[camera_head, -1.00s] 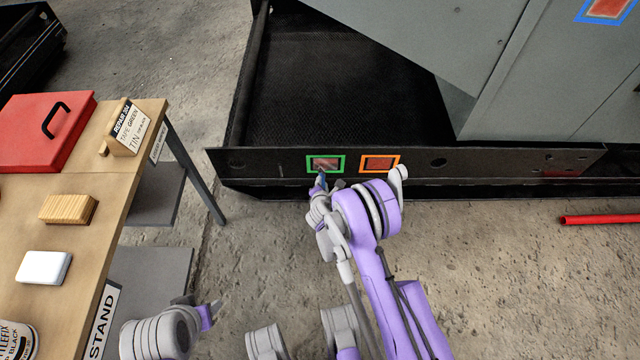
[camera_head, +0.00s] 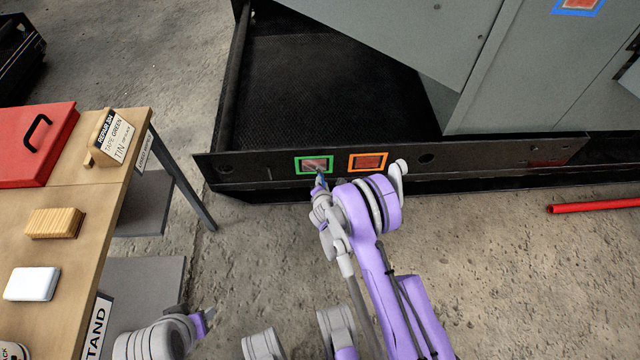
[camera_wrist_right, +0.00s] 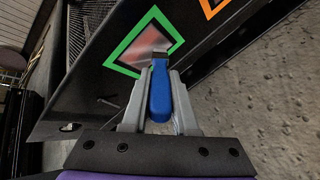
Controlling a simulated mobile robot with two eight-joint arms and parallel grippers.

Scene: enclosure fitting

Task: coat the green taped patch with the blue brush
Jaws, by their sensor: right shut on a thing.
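The green taped patch (camera_head: 314,165) is a green tape frame around a reddish area on the dark front beam. It shows larger in the right wrist view (camera_wrist_right: 144,42), with a greyish smear over part of the red. My right gripper (camera_head: 321,190) is shut on the blue brush (camera_wrist_right: 161,92). The brush points at the patch and its tip overlaps the lower right of the red area; I cannot tell whether it touches. My left gripper (camera_head: 207,314) is low at the left, by the table; its jaws are too unclear to read.
An orange taped patch (camera_head: 367,162) sits right of the green one, and a blue taped patch (camera_head: 578,5) is higher up. The wooden table (camera_head: 95,210) at left holds a red case (camera_head: 33,145), a sign, a wooden block (camera_head: 54,223) and a white block (camera_head: 32,284). A red bar (camera_head: 595,206) lies right.

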